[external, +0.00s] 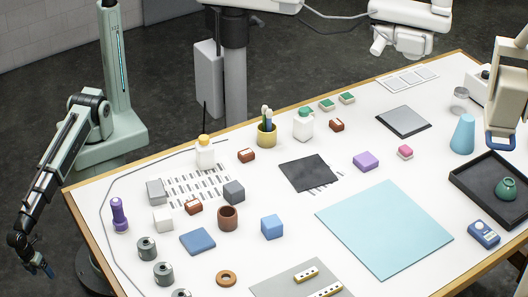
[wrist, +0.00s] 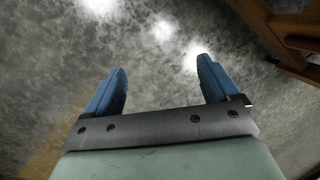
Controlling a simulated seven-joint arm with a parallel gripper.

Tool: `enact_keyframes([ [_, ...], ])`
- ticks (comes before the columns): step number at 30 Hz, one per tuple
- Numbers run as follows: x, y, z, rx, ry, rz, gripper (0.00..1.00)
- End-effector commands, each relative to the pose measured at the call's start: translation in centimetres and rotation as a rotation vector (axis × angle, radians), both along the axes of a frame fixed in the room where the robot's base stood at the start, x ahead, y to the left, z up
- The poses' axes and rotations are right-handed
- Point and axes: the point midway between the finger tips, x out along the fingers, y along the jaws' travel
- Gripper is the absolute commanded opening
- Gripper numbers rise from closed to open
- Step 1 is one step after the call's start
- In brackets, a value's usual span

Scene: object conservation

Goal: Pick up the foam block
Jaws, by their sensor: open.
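My gripper (external: 46,270) hangs low at the far left in the external view, off the table's left edge. In the wrist view my gripper (wrist: 161,75) has its two blue fingers wide apart, with only grey floor between them. No block is marked as foam, so I cannot tell for sure which it is. All rest on the white table, well apart from my gripper.
The white table (external: 355,278) has a wooden edge. Metal cylinders (external: 147,248), a purple upright piece (external: 119,214), a brown cup (external: 228,218) and a white bottle (external: 205,153) crowd its left part. A light blue mat (external: 385,230) lies bare. A black tray (external: 480,182) holds a green pot.

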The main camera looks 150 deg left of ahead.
Motion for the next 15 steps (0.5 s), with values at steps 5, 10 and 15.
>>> enact_keyframes([
  [5,7.0,-1.5,6.4,0.061,-0.168,-0.231,0.88],
  [10,14.9,-0.8,13.8,0.199,-0.318,-0.454,0.88],
  [15,22.2,0.9,22.7,0.408,-0.434,-0.653,0.88],
])
